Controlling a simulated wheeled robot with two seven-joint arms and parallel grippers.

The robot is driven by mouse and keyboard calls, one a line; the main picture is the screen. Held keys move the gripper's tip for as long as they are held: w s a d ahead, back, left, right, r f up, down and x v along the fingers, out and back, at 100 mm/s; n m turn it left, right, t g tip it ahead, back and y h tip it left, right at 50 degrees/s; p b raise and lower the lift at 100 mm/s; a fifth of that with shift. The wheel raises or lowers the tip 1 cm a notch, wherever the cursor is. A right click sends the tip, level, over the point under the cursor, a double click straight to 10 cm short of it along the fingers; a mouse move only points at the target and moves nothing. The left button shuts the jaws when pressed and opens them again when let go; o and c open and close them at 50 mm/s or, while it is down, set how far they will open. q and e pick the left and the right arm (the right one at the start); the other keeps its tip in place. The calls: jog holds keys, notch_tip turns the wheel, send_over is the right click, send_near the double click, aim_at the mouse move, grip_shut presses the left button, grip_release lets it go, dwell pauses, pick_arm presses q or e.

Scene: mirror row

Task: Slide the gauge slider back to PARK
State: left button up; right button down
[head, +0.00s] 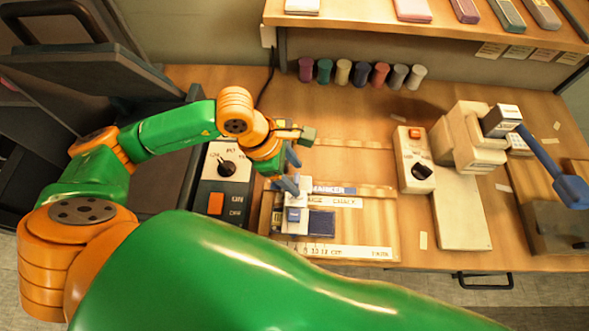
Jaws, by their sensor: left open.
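The gauge (345,252) is a wooden fixture with a pale scale strip along its front edge. The strip carries centimetre marks and a small word, apparently PARK, at its right end. The slider (294,226) is a white piece with a blue block on it, at the left part of the gauge, away from that word. My left gripper (291,172) is open, with blue-grey fingers just behind the slider's upper end. I cannot tell whether a finger touches it. My right gripper is out of view.
A switch box (226,170) stands left of the gauge. A white box with a dial (414,160) and a beige machine with a blue lever (540,150) stand right. Several coloured cylinders (342,72) line the back. My green arm covers the near middle.

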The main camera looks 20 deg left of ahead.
pick_arm(q)
jog(key=shift+w+f, duration=0.15)
jog(key=shift+f, duration=0.25)
jog(key=shift+d, duration=0.1)
grip_shut()
dwell(1.0)
